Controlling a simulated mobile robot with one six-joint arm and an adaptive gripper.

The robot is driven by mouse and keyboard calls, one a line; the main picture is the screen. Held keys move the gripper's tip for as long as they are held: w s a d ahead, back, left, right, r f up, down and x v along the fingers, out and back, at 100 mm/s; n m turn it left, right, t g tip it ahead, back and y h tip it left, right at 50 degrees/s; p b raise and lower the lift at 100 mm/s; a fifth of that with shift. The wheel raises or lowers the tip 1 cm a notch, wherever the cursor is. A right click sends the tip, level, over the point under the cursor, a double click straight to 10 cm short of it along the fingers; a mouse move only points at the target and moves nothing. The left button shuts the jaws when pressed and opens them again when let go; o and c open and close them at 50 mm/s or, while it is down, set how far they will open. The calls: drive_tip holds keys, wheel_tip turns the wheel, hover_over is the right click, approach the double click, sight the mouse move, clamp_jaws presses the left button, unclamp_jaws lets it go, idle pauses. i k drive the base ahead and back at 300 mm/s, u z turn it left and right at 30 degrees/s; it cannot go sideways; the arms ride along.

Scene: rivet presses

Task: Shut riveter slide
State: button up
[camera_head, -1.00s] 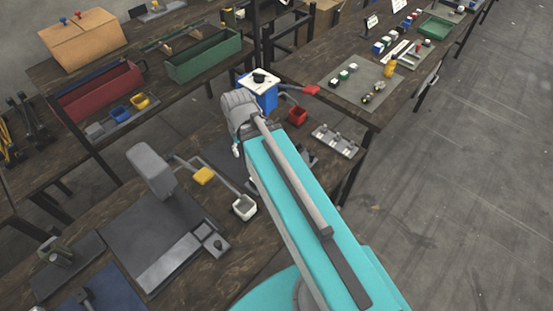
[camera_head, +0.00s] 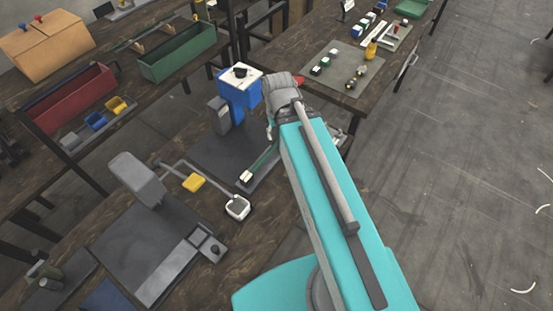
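Two presses stand on the wooden bench. The blue press (camera_head: 238,98) has a white top, a dark base plate (camera_head: 215,152) and a narrow rail (camera_head: 262,170) with a green strip and a small white piece at its near end. The grey press (camera_head: 137,177) has a base plate (camera_head: 130,238) with a pale slide strip (camera_head: 172,270) and a knobbed block (camera_head: 208,246) beside it. I cannot tell which press is the riveter. My gripper (camera_head: 270,130) points down just right of the blue press, above the rail's far part. My wrist hides most of its fingers and any contact.
A linkage with a yellow block (camera_head: 194,183) and a white cup (camera_head: 238,208) reaches right from the grey press. Red (camera_head: 75,98) and green (camera_head: 177,55) trays sit on the back-left bench. A mat (camera_head: 337,75) with small parts lies at the upper right.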

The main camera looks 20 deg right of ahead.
sight(273, 159)
drive_tip(key=z, duration=0.9)
drive_tip(key=k, duration=0.8)
drive_tip(key=u, duration=0.75)
drive_tip(key=i, duration=1)
drive_tip(key=z, duration=0.05)
